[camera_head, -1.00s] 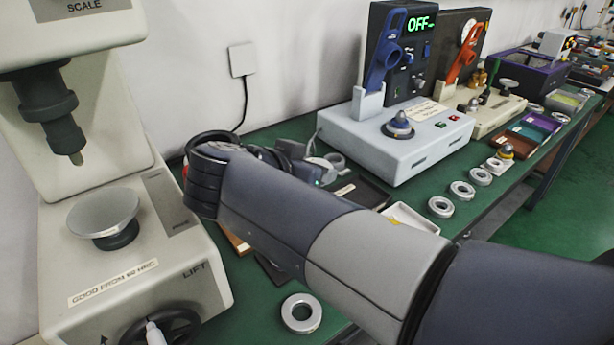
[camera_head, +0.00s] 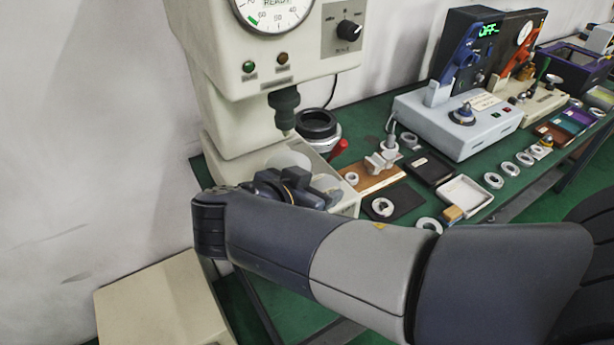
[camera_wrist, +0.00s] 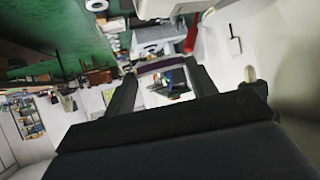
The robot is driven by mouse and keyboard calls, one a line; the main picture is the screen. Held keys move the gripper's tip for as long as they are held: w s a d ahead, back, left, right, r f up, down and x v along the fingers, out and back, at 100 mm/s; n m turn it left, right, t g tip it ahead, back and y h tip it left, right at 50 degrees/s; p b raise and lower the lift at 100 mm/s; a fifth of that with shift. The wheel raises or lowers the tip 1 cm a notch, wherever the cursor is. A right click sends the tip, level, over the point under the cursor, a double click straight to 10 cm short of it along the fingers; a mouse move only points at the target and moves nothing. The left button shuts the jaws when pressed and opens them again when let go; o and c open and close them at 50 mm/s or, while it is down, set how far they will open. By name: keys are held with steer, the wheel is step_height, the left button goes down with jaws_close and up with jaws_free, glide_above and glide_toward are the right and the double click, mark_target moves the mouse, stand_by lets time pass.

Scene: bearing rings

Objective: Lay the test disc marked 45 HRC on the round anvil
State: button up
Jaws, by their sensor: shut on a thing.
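The round anvil (camera_head: 289,160) is a pale disc-topped seat on the hardness tester (camera_head: 240,136), below its dark indenter (camera_head: 285,108). My arm hides the anvil's front. My gripper (camera_head: 310,190) is just in front of the anvil in the head view, mostly hidden by its own wrist. The wrist view shows its two dark fingers (camera_wrist: 160,76) with a thin, flat, dark-edged thing (camera_wrist: 156,65) across their tips. It looks like a disc seen edge-on; no marking is readable. I cannot tell whether it touches the anvil.
A red handle (camera_head: 338,150) and dark stacked rings (camera_head: 317,125) stand right of the indenter. A wooden stand (camera_head: 374,181), a dark mat (camera_head: 394,203), a white tray (camera_head: 464,194) and several loose rings lie further right. A beige box (camera_head: 163,306) is at lower left.

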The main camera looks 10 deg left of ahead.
steer(key=shift+a, duration=0.15)
steer(key=w+a, duration=0.1)
steer(key=w, duration=0.1)
steer(key=w+a+f+p, duration=0.1)
steer(key=w+a, duration=0.1)
steer(key=w, duration=0.1)
steer(key=w+a+f, duration=0.1)
steer(key=w+a, duration=0.1)
steer(key=shift+w+a+f+p, duration=0.2)
steer(key=shift+w+a+p, duration=0.05)
steer(key=shift+p, duration=0.15)
steer(key=shift+w+a+f+b, duration=0.2)
steer(key=shift+w+a+b, duration=0.5)
steer(key=shift+w, duration=0.3)
steer(key=shift+b, duration=1.2)
stand_by(0.3)
steer(key=shift+f+b, duration=0.55)
steer(key=shift+b, duration=0.4)
steer(key=o, duration=1.3)
steer(key=shift+s+a, duration=0.1)
steer(key=shift+s, duration=0.05)
